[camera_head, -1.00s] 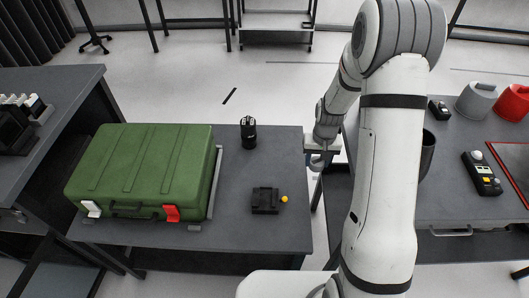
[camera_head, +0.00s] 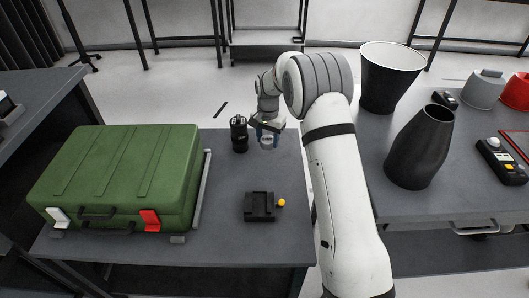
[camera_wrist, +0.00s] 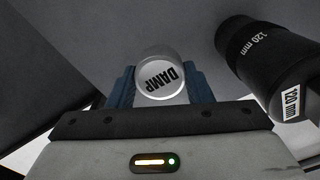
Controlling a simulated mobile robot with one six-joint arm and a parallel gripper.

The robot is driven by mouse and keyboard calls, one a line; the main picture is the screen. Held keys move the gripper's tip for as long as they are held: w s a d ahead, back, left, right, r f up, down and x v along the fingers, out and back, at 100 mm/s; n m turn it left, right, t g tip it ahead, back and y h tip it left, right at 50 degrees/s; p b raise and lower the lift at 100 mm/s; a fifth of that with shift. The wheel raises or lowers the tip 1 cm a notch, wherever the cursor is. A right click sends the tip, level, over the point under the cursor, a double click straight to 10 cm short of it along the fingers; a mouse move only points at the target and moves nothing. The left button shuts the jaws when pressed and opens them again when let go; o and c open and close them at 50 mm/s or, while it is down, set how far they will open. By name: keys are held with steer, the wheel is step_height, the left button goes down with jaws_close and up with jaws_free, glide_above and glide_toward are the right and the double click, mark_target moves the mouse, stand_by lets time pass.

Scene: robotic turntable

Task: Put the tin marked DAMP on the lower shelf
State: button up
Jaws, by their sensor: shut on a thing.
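The tin marked DAMP (camera_wrist: 160,78) sits between the blue fingers of my gripper (camera_wrist: 160,88) in the wrist view, its lettered end towards the camera. In the head view my gripper (camera_head: 268,135) is shut on the tin (camera_head: 267,143) over the back right part of the near table, just right of a black cylinder. I cannot tell how high the tin is above the table. A low rack at the back shows a shelf (camera_head: 268,44); I cannot tell whether this is the lower shelf.
The black cylinder (camera_head: 239,135), marked 120 mm in the wrist view (camera_wrist: 262,52), stands close to my gripper. A green case (camera_head: 120,175) fills the table's left. A black block (camera_head: 259,206) with a yellow ball lies in front. Dark vessels (camera_head: 420,148) stand on the right table.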

mark_target(267, 155)
steer(key=shift+f+b, duration=0.3)
steer(key=shift+f, duration=2.1)
steer(key=shift+f, duration=0.1)
steer(key=o, duration=1)
step_height(267, 155, up, 12)
steer(key=shift+d+r+p, duration=0.1)
steer(key=shift+r+p, duration=0.15)
steer(key=shift+p, duration=0.55)
